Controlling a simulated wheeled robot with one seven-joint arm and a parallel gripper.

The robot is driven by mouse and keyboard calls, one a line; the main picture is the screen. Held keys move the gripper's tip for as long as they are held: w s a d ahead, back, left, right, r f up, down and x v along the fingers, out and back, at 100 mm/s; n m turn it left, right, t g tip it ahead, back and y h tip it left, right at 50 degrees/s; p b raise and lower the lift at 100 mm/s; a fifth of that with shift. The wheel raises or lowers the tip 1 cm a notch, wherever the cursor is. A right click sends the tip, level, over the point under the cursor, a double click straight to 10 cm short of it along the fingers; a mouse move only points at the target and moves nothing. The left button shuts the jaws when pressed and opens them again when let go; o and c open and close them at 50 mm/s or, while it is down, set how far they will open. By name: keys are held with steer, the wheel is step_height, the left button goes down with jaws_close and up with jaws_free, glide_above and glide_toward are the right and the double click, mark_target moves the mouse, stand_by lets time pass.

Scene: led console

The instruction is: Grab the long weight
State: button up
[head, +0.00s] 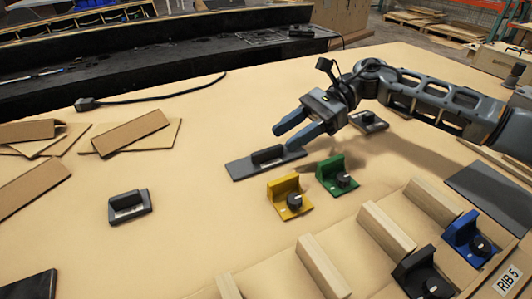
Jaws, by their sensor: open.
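The long weight (245,168) is a flat dark grey plate with a raised black grip (267,155) near its middle, lying on the tan table. My gripper (291,138) comes in from the upper right, with its two blue fingers pointing down and left. The fingers are open, beside and over the grip's right end. I cannot tell from this view whether they touch the weight. The near finger hides part of the plate's right end.
A short grey weight (129,206) lies to the left, another grey one (369,121) below my arm. A yellow block (289,198) and a green block (337,175) with knobs stand just in front. Wooden dividers (387,229) separate slots at the lower right. Cardboard pieces (130,132) lie left.

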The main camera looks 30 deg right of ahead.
mark_target(270, 148)
steer(key=shift+f+p+x, duration=0.25)
steer(key=shift+p+x, duration=0.35)
steer(key=shift+x, duration=1.6)
steer(key=shift+w+d, duration=0.1)
jaws_close()
